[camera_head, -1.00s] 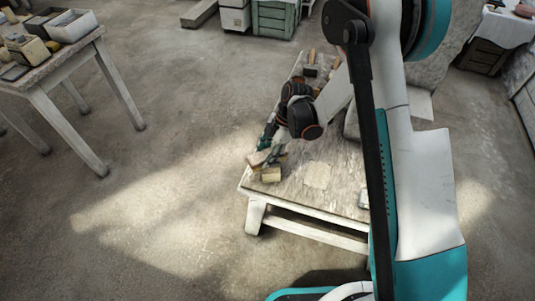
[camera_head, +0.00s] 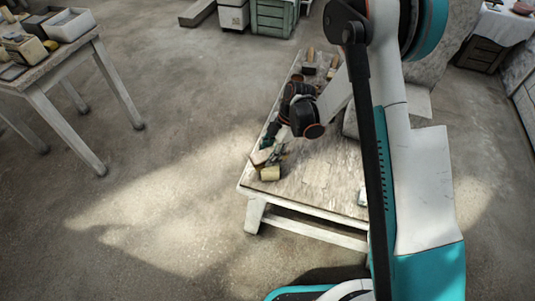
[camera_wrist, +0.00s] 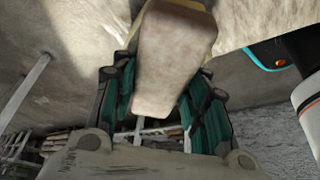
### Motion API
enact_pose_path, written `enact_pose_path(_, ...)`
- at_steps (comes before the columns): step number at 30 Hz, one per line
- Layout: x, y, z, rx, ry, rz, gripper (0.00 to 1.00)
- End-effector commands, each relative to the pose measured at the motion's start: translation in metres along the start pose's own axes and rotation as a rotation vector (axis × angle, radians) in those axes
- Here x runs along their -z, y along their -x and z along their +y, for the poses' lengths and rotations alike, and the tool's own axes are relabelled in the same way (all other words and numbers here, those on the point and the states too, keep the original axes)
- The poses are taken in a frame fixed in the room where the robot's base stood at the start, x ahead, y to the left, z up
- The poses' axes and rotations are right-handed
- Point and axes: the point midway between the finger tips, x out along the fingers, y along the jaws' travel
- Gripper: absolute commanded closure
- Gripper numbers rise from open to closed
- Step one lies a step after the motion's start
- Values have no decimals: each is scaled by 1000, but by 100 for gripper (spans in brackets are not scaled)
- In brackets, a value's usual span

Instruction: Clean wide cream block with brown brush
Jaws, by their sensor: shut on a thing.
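My gripper (camera_wrist: 162,108) has dark teal fingers on both sides of a pale pinkish-cream block (camera_wrist: 168,60) with a yellower edge; it is shut on this block. In the head view the held block (camera_head: 261,156) is at the low table's left front corner, partly hidden by my gripper (camera_head: 272,146). A smaller yellowish-cream block (camera_head: 270,173) is just in front of it; I cannot tell if they touch. A brush with a brown handle and dark head (camera_head: 309,61) lies at the table's far end. A second brown-handled brush (camera_head: 333,67) is to its right.
The low wooden table (camera_head: 310,195) has bare room at its front and middle. A small pale item (camera_head: 362,197) sits at its right edge, partly behind my arm. A second table (camera_head: 45,75) with trays stands at the left. The floor between is clear.

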Motion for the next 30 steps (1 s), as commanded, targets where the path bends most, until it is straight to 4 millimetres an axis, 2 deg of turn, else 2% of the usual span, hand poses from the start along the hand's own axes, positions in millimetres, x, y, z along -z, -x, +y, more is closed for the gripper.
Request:
enact_pose_path(6, -8, 3, 0, 0, -1, 0, 78)
enact_pose_path(14, -8, 2, 0, 0, 0, 0, 78)
enact_pose_path(30, 14, -6, 0, 0, 0, 0, 78)
